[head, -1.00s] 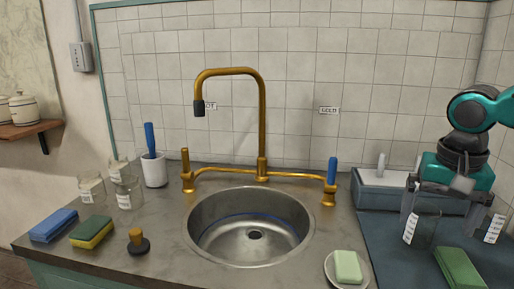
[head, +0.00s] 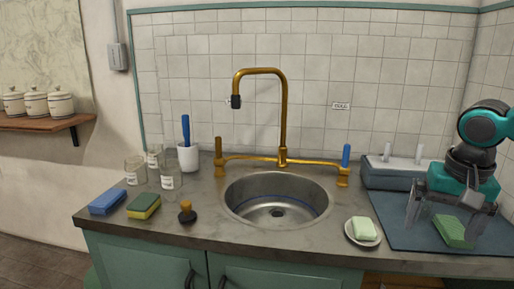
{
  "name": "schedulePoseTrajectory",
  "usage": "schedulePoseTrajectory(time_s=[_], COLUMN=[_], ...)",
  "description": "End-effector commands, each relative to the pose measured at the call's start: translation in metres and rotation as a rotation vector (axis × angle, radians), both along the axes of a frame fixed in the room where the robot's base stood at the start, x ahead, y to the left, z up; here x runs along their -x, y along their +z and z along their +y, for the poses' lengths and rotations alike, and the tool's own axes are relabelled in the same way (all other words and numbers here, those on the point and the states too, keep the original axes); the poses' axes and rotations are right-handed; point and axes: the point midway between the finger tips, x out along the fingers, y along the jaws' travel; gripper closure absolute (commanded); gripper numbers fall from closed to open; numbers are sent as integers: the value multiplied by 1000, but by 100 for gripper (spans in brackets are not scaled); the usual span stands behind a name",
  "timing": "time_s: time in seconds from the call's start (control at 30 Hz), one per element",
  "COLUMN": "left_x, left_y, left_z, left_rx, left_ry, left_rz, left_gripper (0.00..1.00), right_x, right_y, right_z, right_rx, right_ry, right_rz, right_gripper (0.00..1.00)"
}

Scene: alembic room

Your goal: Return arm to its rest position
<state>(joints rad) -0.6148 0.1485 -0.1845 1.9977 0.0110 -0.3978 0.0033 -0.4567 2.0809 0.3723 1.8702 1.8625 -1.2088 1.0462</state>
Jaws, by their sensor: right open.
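My right gripper (head: 444,222) hangs at the right over the blue-grey mat (head: 395,230), pointing down. Its fingers are spread apart and hold nothing that I can make out. A green sponge (head: 454,232) lies on the mat, seen between and behind the fingers; I cannot tell the gap between them. My right arm comes in from the right edge. My left gripper is not in view.
A sink (head: 262,205) with a brass tap (head: 283,120) is in the middle. A soap dish (head: 350,233) stands right of it. A grey box (head: 390,176) stands behind the mat.

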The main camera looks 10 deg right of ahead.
Motion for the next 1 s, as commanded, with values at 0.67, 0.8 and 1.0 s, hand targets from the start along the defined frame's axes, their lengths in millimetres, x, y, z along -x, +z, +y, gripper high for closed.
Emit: schedulePoseTrajectory(time_s=[0.67,0.8,1.0], left_x=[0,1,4], left_y=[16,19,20], left_z=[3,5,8], left_rx=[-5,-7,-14], left_ry=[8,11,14], left_rz=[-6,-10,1], left_gripper=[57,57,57], right_x=[52,73,98], right_y=[-213,-255,-298], right_z=[-56,-29,34], right_rx=[-20,-4,32], right_ry=[290,373,493], right_rz=[-322,-396,-514], right_gripper=[0,0,0])
